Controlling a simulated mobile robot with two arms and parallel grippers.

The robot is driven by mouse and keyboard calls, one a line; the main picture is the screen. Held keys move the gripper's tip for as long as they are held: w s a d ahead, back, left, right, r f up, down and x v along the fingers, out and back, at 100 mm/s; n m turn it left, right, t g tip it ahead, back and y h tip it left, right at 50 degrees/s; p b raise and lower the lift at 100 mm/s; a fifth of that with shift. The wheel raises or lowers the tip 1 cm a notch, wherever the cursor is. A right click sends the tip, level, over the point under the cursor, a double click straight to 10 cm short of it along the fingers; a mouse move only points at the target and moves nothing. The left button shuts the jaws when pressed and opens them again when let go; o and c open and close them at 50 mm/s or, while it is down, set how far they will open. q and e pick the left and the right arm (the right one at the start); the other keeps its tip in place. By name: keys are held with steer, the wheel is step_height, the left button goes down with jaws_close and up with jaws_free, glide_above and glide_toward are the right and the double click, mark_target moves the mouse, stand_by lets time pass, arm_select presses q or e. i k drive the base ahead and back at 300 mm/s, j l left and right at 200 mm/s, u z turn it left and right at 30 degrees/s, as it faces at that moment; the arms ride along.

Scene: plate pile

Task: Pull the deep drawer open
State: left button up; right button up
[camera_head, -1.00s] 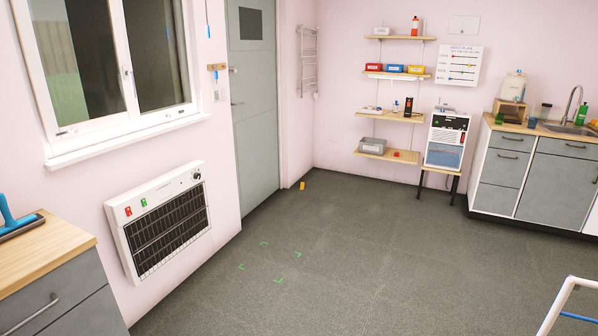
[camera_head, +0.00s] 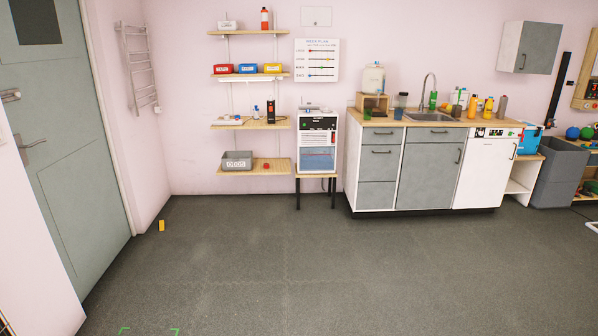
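A counter unit stands against the back wall, with a wooden top (camera_head: 350,113). Its left column has stacked grey drawer fronts: a shallow top drawer (camera_head: 380,140) and a taller drawer (camera_head: 376,168) below it, both with dark bar handles. A further grey front (camera_head: 375,195) lies at the bottom. All these fronts look shut. I cannot tell for sure which one is the deep drawer. Neither of my grippers is in view.
Grey floor (camera_head: 270,265) is clear up to the counter. Right of the drawers are a grey cabinet door (camera_head: 425,178) and a white appliance (camera_head: 484,178). A small table (camera_head: 315,177) stands left of them. A yellow object (camera_head: 162,226) lies by the door (camera_head: 60,140).

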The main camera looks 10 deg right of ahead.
mark_target(379, 163)
steer(key=i+z, duration=0.15)
steer(key=i, duration=0.4)
steer(key=i+z, duration=0.15)
steer(key=i, duration=0.4)
steer(key=i+z, duration=0.15)
steer(key=i, duration=0.4)
steer(key=i+j+z, duration=0.15)
steer(key=i, duration=0.4)
